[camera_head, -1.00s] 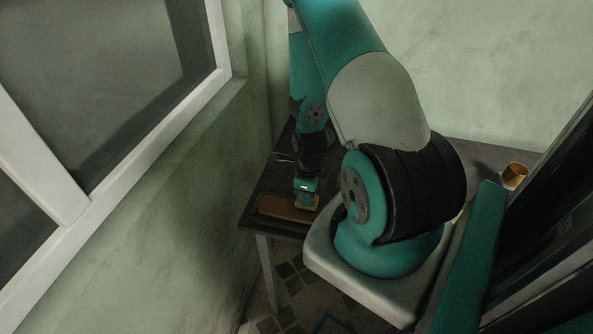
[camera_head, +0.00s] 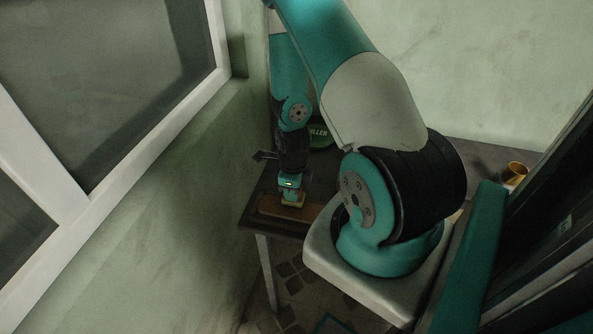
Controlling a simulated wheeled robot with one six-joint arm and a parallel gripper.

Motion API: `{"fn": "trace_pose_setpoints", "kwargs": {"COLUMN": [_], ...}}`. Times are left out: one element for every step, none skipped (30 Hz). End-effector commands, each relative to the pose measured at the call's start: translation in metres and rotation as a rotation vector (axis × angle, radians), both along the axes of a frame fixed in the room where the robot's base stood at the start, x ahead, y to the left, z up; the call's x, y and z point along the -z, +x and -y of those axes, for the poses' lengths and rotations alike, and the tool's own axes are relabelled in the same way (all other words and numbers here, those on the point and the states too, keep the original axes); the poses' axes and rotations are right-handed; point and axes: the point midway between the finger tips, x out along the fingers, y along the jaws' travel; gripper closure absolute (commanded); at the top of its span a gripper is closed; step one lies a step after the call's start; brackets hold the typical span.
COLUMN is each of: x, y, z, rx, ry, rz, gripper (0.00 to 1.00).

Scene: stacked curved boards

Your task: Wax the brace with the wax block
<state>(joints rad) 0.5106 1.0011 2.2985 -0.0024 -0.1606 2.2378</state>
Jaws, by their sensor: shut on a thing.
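The brace (camera_head: 271,206), a flat reddish-brown board, lies at the left front corner of the dark table (camera_head: 247,215). My gripper (camera_head: 291,196) points down over it and is shut on the wax block (camera_head: 293,201), a small tan-yellow block. The wax block is at the brace's top, around the middle of its visible length. I cannot tell whether it presses on the surface. My arm hides the right part of the table.
A dark green round thing with lettering (camera_head: 319,135) stands behind my arm on the table. A wall and a white-framed window (camera_head: 150,140) are on the left.

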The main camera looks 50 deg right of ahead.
Motion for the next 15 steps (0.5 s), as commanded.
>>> {"fn": "trace_pose_setpoints", "kwargs": {"x": [0.0007, 0.0008, 0.001, 0.0011, 0.0011, 0.0012, 0.0012, 0.0012, 0.0012, 0.0013, 0.0014, 0.0014, 0.0015, 0.0015, 0.0015], "y": [0.0041, 0.0058, 0.0075, 0.0085, 0.0092, 0.0096, 0.0096, 0.0096, 0.0096, 0.0095, 0.0095, 0.0095, 0.0096, 0.0098, 0.0106], "z": [-0.0016, -0.0025, -0.0035, -0.004, -0.0042, -0.0044, -0.0044, -0.0044, -0.0044, -0.0045, -0.0045, -0.0045, -0.0045, -0.0046, -0.0048], "rx": [-0.002, -0.003, -0.003, -0.002, -0.001, 0.0, 0.0, 0.0, 0.0, 0.0, 0.0, 0.0, 0.0, 0.0, -0.001], "ry": [-0.001, 0.0, 0.0, 0.0, 0.0, 0.001, 0.001, 0.001, 0.001, 0.001, 0.001, 0.001, 0.001, 0.001, 0.001], "rz": [0.001, 0.0, 0.0, 0.0, 0.0, 0.0, 0.0, 0.0, 0.0, 0.0, 0.0, 0.0, 0.0, 0.0, 0.001], "gripper": [1.0, 1.0, 1.0, 1.0, 1.0, 1.0, 1.0, 1.0, 1.0, 1.0, 1.0, 1.0, 1.0, 1.0, 1.0]}}
